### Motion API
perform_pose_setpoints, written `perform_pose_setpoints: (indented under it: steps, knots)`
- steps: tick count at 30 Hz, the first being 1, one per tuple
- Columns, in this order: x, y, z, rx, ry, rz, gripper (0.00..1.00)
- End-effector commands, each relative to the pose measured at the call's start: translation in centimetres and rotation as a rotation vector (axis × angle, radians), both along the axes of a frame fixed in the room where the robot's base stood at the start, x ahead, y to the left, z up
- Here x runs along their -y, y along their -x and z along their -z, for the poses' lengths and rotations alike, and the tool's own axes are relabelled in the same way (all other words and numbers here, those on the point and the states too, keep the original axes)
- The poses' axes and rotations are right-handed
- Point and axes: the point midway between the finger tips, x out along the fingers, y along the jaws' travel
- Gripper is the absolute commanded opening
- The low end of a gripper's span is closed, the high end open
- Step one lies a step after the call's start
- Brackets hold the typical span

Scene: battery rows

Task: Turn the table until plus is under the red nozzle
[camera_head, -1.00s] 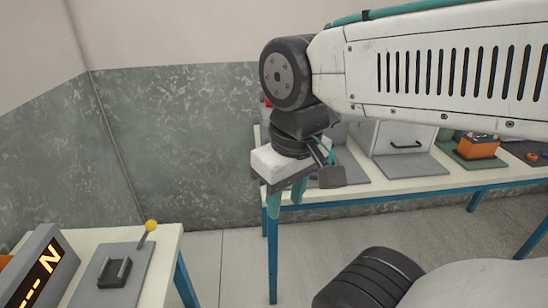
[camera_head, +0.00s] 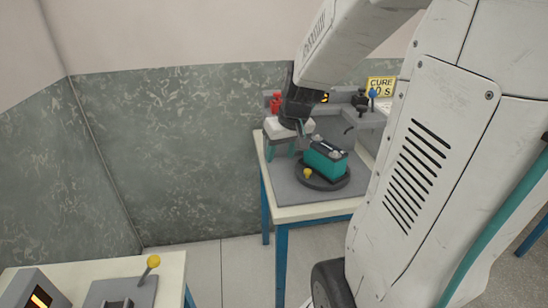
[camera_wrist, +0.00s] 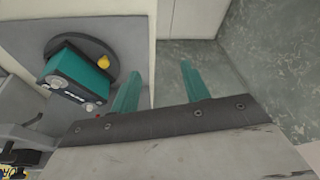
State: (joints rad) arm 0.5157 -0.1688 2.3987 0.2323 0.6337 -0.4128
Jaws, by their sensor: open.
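A dark round turntable (camera_head: 338,184) sits on a grey plate on the back table and carries a teal battery (camera_head: 325,160) with a black top. A yellow knob (camera_head: 307,173) stands at its front left rim. The turntable (camera_wrist: 118,40), battery (camera_wrist: 80,72) and knob (camera_wrist: 103,62) also show in the wrist view. The red nozzle (camera_head: 276,103) is at the fixture's back left, partly above my gripper. My gripper (camera_head: 281,153) is open and empty, left of the turntable and apart from the knob. I cannot read a plus mark on the battery; a small red spot shows beside it in the wrist view.
Black (camera_head: 360,101) and blue (camera_head: 372,93) fittings stand on the fixture's right, by a yellow "CURE" sign (camera_head: 381,86). A front table (camera_head: 120,268) holds a yellow-tipped lever (camera_head: 153,262) and a display (camera_head: 36,297). Floor lies between the tables.

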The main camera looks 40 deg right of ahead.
Motion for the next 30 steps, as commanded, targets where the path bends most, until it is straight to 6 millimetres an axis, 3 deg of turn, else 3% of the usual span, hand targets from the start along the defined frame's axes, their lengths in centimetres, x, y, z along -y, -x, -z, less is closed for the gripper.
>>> perform_pose_setpoints:
  steps: [1, 3, 6, 10, 15, 30]
  knots:
    - [2.6, -0.4, 1.4, 0.005, 0.005, 0.042, 0.46]
    - [5.7, -0.9, 2.9, 0.021, 0.022, 0.084, 0.46]
    - [9.5, -0.9, 4.8, 0.036, 0.046, 0.135, 0.46]
    - [12.8, -0.6, 6.5, 0.047, 0.072, 0.18, 0.46]
    - [14.5, -0.5, 7.7, 0.05, 0.086, 0.201, 0.46]
    - [15.6, -2.8, 13.8, 0.05, 0.086, 0.201, 0.46]
